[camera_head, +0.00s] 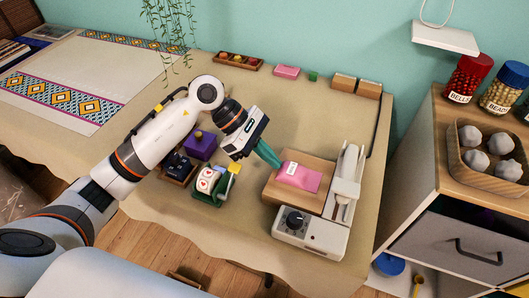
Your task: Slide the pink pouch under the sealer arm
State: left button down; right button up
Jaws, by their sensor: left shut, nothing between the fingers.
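The pink pouch (310,180) lies flat on a wooden board (283,197), with a white label near its left end. The white sealer (322,235) has a dark knob on its front part. Its sealer arm (347,172) runs up along the right side of the board. The pouch's right end is near the sealer arm; I see no part of it clearly under the arm. My left gripper (277,162) has teal fingers, shut and empty, with tips just at the pouch's upper left. I cannot tell if they touch it. My right gripper is not in view.
A purple box (200,146) and a green holder with a white roll (208,181) stand left of the board. A wooden tray (239,61), a pink block (286,71) and wooden boxes (356,85) line the back. A cabinet (462,245) stands right. The table between is clear.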

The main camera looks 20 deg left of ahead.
aim_at(312, 180)
pick_arm(q)
jog(key=shift+d, duration=0.35)
jog(key=d+b, duration=0.1)
jog(key=d, duration=0.4)
jog(key=shift+s+d+f+b, duration=0.1)
jog(key=shift+d+b, duration=0.2)
jog(key=shift+d, duration=0.35)
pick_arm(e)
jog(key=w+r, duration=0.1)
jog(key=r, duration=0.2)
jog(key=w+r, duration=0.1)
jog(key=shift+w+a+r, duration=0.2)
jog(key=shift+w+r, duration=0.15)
pick_arm(q)
jog(key=shift+a, duration=0.1)
